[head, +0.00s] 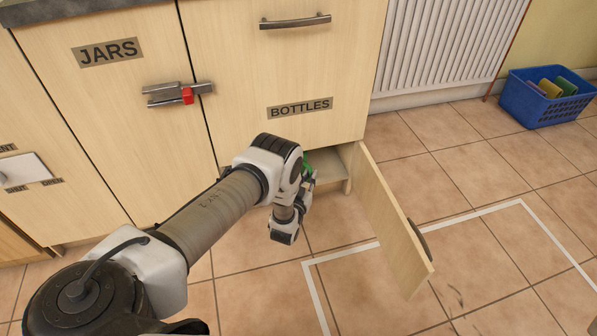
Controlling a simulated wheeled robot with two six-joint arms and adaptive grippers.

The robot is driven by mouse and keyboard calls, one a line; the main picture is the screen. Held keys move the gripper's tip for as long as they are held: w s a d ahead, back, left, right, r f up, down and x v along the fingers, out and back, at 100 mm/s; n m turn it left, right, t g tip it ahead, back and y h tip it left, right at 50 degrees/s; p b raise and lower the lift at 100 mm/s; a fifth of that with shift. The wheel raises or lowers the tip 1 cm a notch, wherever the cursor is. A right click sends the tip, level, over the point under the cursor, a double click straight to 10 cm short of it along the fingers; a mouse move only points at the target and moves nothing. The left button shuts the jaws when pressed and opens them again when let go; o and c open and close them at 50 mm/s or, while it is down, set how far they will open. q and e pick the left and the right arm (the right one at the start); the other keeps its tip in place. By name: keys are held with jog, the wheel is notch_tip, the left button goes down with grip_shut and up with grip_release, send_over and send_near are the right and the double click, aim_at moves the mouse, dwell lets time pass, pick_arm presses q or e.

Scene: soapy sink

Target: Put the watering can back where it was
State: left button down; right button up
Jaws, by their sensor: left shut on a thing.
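My left gripper (303,193) is at the mouth of a low open compartment (333,165) under the BOTTLES front. It is shut on a green thing (308,168), which I take to be the watering can. Only a small green patch shows; my wrist hides the rest, so its shape and whether it touches the compartment floor cannot be told. The compartment's door (392,218) stands open to the right of my gripper, with a dark handle on its outer side. My right gripper is not in view.
The BOTTLES front (300,75) and the JARS door (95,120), with a red-tabbed latch (186,95), are closed. White tape (420,229) marks the tiled floor. A blue basket (548,100) stands far right by the radiator (447,45). The floor right of the open door is mostly clear.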

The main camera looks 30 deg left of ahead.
pick_arm(q)
jog(key=w+a+b, duration=0.1)
jog(key=a, duration=0.1)
jog(key=w+a+b, duration=0.1)
jog(key=w+a, duration=0.1)
jog(key=w+a+b, duration=0.1)
jog(key=a, duration=0.2)
jog(key=shift+w+a+f+b, duration=0.1)
jog(key=shift+w+f+b, duration=0.05)
jog(key=shift+w+b, duration=0.25)
jog(key=shift+w+a+f+b, duration=0.1)
jog(key=shift+a+f+b, duration=0.1)
jog(key=shift+b, duration=0.1)
notch_tip(320, 180, down, 3)
jog(key=b, duration=0.2)
jog(key=shift+b, duration=0.3)
jog(key=shift+r, duration=0.15)
jog(key=c, duration=1.2)
grip_release()
jog(key=shift+d, duration=0.1)
